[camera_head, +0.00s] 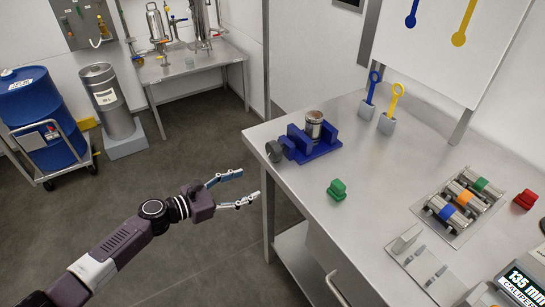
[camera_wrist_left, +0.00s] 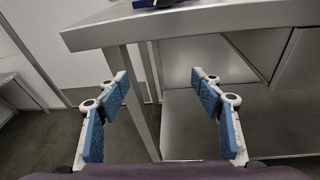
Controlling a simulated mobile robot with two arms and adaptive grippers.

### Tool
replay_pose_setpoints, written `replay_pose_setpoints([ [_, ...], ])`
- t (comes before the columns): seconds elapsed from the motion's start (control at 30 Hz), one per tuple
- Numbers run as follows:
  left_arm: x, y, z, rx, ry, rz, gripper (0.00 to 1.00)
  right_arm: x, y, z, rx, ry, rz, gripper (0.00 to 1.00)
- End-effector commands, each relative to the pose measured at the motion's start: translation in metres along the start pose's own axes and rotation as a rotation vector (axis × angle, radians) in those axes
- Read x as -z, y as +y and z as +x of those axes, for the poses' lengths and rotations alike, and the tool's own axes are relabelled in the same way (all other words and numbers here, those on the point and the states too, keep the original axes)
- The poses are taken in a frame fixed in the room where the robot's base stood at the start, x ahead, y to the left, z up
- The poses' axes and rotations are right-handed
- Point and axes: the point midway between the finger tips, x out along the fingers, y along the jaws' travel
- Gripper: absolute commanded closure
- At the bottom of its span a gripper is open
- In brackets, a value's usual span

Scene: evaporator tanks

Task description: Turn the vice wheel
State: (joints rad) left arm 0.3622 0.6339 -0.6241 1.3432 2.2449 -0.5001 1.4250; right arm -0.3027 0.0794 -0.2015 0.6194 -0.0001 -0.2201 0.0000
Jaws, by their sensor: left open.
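The blue vice (camera_head: 312,144) stands at the left edge of the steel table, with a metal can (camera_head: 314,124) between its jaws. Its dark grey vice wheel (camera_head: 274,151) sticks out at the table's left edge. My left gripper (camera_head: 252,185) is open and empty, off the left side of the table, in front of and below the wheel. In the left wrist view both blue-padded fingers (camera_wrist_left: 160,96) are spread apart with nothing between them. A bit of the blue vice (camera_wrist_left: 157,3) shows at the top edge there; the wheel cannot be made out. My right gripper is not in view.
The steel table edge (camera_wrist_left: 190,22) lies ahead of the left fingers. Open floor lies left of the table.

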Motion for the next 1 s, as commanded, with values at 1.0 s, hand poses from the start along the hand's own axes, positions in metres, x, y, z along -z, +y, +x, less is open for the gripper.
replay_pose_setpoints([
  [1.0,-0.117,-0.008,0.07,0.112,-0.202,-0.375,0.4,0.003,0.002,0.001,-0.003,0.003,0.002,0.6],
])
